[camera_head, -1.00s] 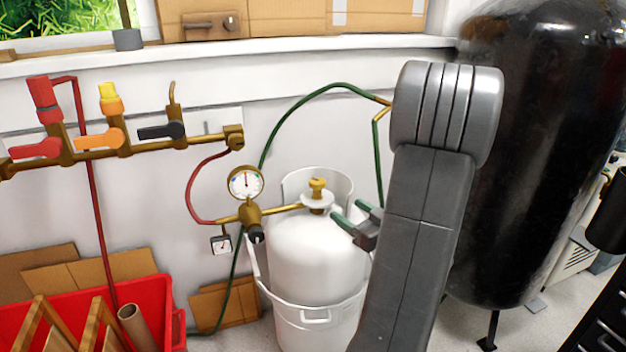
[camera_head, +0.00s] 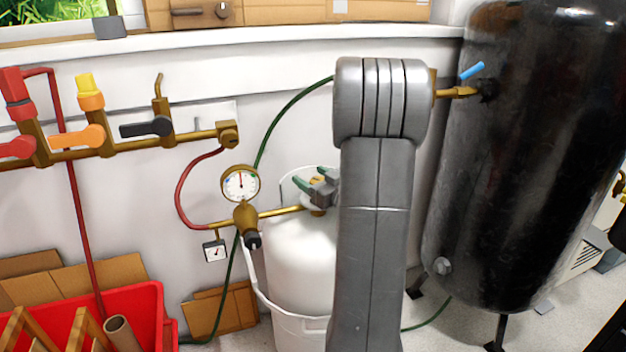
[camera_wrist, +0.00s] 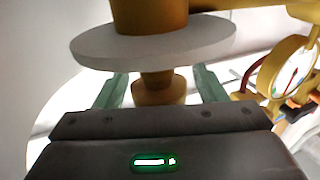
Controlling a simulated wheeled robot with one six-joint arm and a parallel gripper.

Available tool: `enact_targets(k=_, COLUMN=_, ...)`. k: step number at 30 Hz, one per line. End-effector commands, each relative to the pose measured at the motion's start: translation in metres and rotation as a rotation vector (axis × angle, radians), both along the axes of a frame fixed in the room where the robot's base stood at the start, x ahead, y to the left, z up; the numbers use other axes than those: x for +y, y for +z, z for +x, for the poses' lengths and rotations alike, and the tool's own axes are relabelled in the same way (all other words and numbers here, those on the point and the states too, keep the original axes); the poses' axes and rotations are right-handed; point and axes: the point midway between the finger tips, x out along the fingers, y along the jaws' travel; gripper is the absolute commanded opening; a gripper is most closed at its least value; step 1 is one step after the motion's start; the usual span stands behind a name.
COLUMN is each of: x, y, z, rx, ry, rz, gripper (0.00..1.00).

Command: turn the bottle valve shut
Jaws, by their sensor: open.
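The white gas bottle (camera_head: 300,262) stands upright in a white bucket-like holder, partly hidden by my arm. Its brass valve knob (camera_head: 317,181) is at the top, mostly covered by my gripper (camera_head: 311,178). In the wrist view, the brass knob (camera_wrist: 157,88) is between the two green fingers of my gripper (camera_wrist: 160,84), with a visible gap on each side. A pale grey disc (camera_wrist: 150,45) lies beyond the knob, with the brass valve body above it in the picture. My gripper is open and holds nothing.
A pressure gauge (camera_head: 240,184) and brass regulator (camera_head: 246,218) sit close left of the valve. A green hose (camera_head: 284,118) arches behind. A wall manifold (camera_head: 190,138) is left, a red crate (camera_head: 150,310) lower left, and a large black tank (camera_head: 530,160) right.

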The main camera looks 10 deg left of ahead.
Motion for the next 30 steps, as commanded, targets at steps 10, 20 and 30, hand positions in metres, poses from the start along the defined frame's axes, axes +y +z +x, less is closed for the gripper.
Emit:
enact_targets(k=10, x=0.0001, y=0.0001, z=0.0001, rx=0.000, ry=0.000, rz=0.000, gripper=0.39)
enact_targets(k=20, x=0.0003, y=-0.0006, z=-0.0001, rx=-0.001, ry=-0.010, rz=-0.001, gripper=0.20)
enact_targets(k=30, x=0.0000, y=-0.0022, z=0.0011, rx=-0.003, ry=-0.143, rz=0.001, gripper=0.20)
